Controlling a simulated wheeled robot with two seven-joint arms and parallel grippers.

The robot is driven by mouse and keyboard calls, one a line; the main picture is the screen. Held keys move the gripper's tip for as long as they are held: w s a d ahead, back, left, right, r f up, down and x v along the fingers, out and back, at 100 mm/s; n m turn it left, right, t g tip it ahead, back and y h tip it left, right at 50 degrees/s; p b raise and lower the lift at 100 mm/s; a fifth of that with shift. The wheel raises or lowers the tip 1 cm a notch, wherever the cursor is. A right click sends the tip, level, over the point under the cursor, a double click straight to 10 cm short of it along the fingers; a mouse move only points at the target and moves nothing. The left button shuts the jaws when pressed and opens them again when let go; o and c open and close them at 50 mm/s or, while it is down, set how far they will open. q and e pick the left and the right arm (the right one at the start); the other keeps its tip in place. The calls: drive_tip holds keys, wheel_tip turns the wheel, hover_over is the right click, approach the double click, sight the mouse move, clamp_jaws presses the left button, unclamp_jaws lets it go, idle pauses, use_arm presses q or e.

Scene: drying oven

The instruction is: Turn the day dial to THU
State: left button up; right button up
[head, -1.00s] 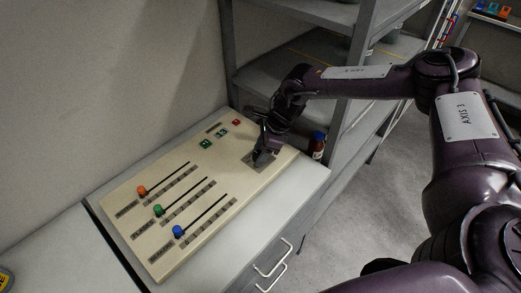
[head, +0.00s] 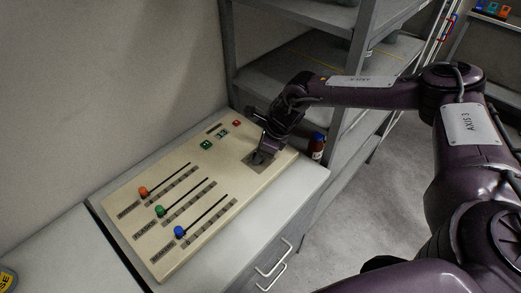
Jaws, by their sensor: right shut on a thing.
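The cream control panel (head: 215,178) lies on the counter. My right gripper (head: 261,158) reaches down onto the dark square plate (head: 250,165) at the panel's right end. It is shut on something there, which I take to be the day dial. The gripper's fingers hide the dial, so its pointer and day marks cannot be read. My left gripper is not in view.
The panel has three sliders with orange (head: 143,192), green (head: 160,211) and blue (head: 180,232) knobs, and small green and red buttons (head: 236,124) at the back. A dark bottle with a blue cap (head: 317,146) stands right of the panel. Grey shelving (head: 300,70) rises behind.

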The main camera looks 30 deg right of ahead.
drive_tip(key=shift+r+m+t+h, duration=0.15)
drive_tip(key=shift+m+t+h, duration=0.25)
drive_tip(key=shift+m, duration=0.9)
drive_tip(key=shift+w, duration=0.1)
drive_tip(key=o, duration=1)
drive_tip(key=b+v, duration=0.1)
drive_tip(key=v, duration=0.6)
drive_tip(key=shift+s+r, duration=0.3)
